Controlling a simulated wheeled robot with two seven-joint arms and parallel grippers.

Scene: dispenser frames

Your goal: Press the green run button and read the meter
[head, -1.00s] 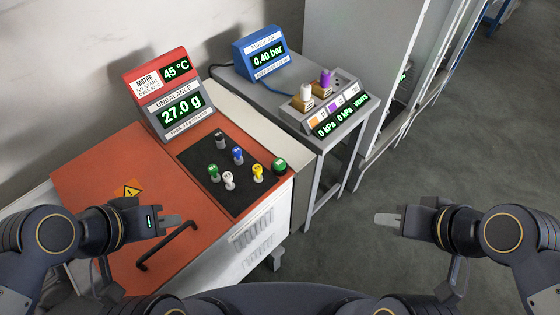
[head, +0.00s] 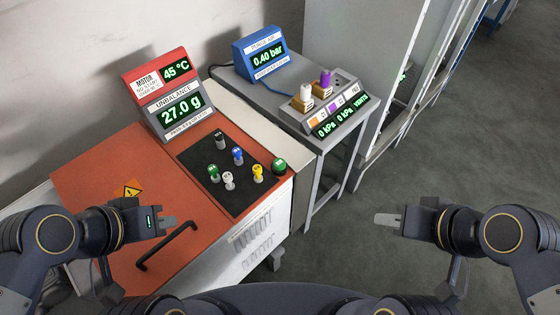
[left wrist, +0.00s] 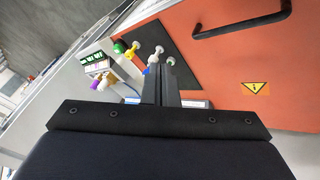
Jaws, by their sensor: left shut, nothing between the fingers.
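A green button (head: 279,166) stands at the right corner of the orange machine top; it also shows in the left wrist view (left wrist: 119,47). A second green-capped peg (head: 214,173) stands on the black panel. The unbalance meter (head: 182,110) reads 27.0 g, under a red motor display (head: 175,68) reading 45 °C. My left gripper (head: 176,221) is shut and empty over the orange lid, left of and apart from the green button; its fingers show in the left wrist view (left wrist: 163,68). My right gripper (head: 377,219) is above the floor, its finger gap not visible.
Blue (head: 237,155), white (head: 228,180), yellow (head: 258,173) and dark (head: 219,139) pegs stand on the black panel (head: 243,205). A black handle (head: 167,247) rises from the lid. A grey table (head: 260,98) holds a blue 0.40 bar display (head: 262,55). Floor at right is clear.

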